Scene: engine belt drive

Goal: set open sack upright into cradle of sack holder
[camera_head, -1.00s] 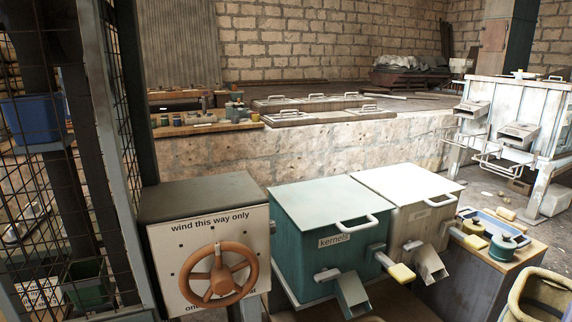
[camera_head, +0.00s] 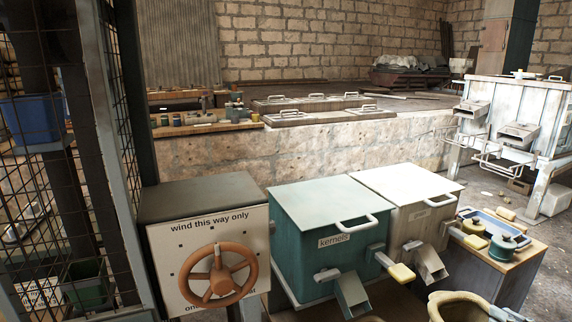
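The open sack (camera_head: 459,300) is a tan, round-mouthed bag at the bottom right of the head view. Its rim faces up and its lower part is cut off by the frame. My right gripper (camera_head: 499,312) is at the right side of the rim and appears shut on it; only a small grey-blue part shows. Wire hoops (camera_head: 490,166) hang below the chutes of a white machine at the right; I cannot tell whether they are the sack holder's cradle. My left gripper is not in view.
A green kernels bin (camera_head: 318,240) and a cream bin (camera_head: 410,195) have chutes and levers in front. A handwheel box (camera_head: 165,210) stands left of them. A low cabinet with a blue tray (camera_head: 492,224) is behind the sack. Open floor (camera_head: 550,265) lies at the right.

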